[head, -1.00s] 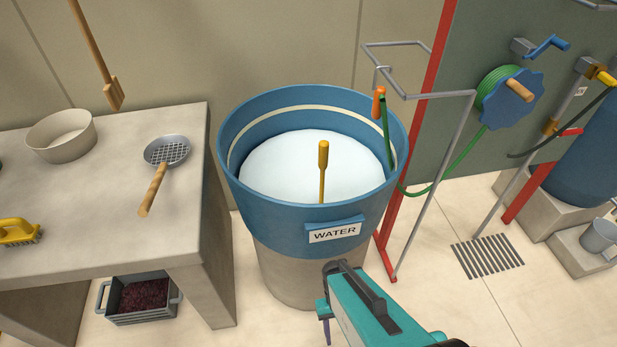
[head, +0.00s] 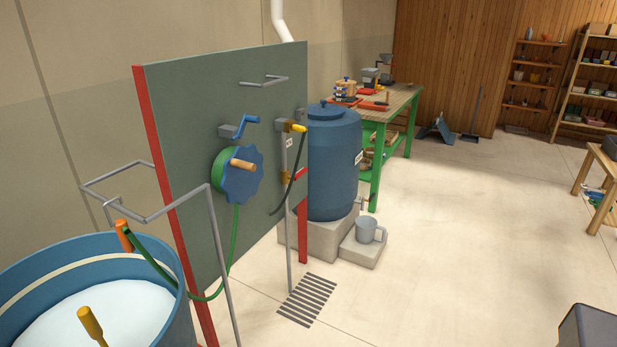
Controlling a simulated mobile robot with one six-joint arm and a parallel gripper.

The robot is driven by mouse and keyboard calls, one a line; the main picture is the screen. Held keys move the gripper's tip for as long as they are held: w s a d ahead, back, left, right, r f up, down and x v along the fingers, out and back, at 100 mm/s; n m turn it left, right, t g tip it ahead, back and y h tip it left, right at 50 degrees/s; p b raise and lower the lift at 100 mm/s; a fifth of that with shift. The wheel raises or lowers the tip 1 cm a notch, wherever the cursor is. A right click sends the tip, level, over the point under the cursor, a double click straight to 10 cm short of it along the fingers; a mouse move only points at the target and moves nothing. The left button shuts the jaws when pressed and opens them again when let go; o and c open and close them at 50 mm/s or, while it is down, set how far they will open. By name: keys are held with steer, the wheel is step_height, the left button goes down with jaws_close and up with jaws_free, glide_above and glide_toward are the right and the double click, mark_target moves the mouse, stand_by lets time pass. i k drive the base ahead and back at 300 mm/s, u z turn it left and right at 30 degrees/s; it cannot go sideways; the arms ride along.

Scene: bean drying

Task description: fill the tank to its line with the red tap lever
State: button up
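The blue tank (head: 172,271) is cut off at the lower left. A cream line (head: 40,278) runs around its inner wall, and the pale water surface (head: 60,318) lies below it. A yellow-brown handle (head: 90,322) rises from the water. The green hose's orange nozzle (head: 123,235) hangs at the rim from a grey wire frame. No stream of water shows. My gripper is out of view.
A blue barrel (head: 335,160) and a grey mug (head: 369,230) stand on concrete blocks behind. A floor grate (head: 308,300) lies in front.

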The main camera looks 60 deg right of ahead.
mark_target(303, 171)
steer(key=u, duration=1)
steer(key=k, duration=0.1)
steer(key=z, duration=2.8)
steer(key=k, duration=0.95)
steer(key=u, duration=0.1)
steer(key=i, duration=0.65)
